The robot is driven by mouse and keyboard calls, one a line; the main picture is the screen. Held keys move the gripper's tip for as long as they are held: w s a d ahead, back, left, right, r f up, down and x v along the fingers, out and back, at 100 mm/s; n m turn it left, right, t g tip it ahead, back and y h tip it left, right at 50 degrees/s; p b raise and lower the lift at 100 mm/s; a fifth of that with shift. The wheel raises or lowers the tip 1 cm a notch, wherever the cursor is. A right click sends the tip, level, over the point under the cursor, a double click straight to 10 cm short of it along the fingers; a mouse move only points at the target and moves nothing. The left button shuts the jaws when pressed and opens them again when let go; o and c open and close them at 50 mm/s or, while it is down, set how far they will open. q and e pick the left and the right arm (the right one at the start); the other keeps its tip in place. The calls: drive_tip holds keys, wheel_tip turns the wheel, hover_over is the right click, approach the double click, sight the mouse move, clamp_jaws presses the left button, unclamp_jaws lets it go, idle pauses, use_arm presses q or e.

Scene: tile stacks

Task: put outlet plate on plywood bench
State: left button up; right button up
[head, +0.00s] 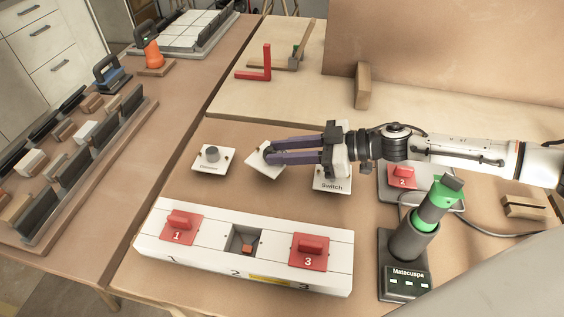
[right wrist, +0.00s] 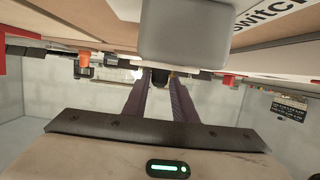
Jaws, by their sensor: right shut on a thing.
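My right gripper (head: 268,151) reaches in from the right with its two purple fingers shut on the middle white plate, the outlet plate (head: 264,170). This plate sits turned at an angle, and the fingers cover much of it and any label. I cannot tell whether it is clear of the brown surface. In the right wrist view the fingers (right wrist: 160,95) close around a small dark part near their tips. The plywood bench (head: 302,97) is the pale wooden top behind the brown surface. My left gripper is not in view.
A dimmer plate (head: 211,168) lies to the left and a switch plate (head: 331,187) under my gripper body. In front is a white block (head: 200,248) with red numbered pieces. A red angle (head: 266,62) and a wooden block (head: 362,86) stand on the plywood; its middle is clear.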

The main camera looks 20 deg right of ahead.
drive_tip(key=shift+f, duration=1.5)
drive_tip(key=o, duration=1.1)
drive_tip(key=b+v, duration=0.1)
drive_tip(key=v, duration=1)
drive_tip(key=shift+s+d+r, duration=0.25)
drive_tip(key=shift+s+d, duration=0.05)
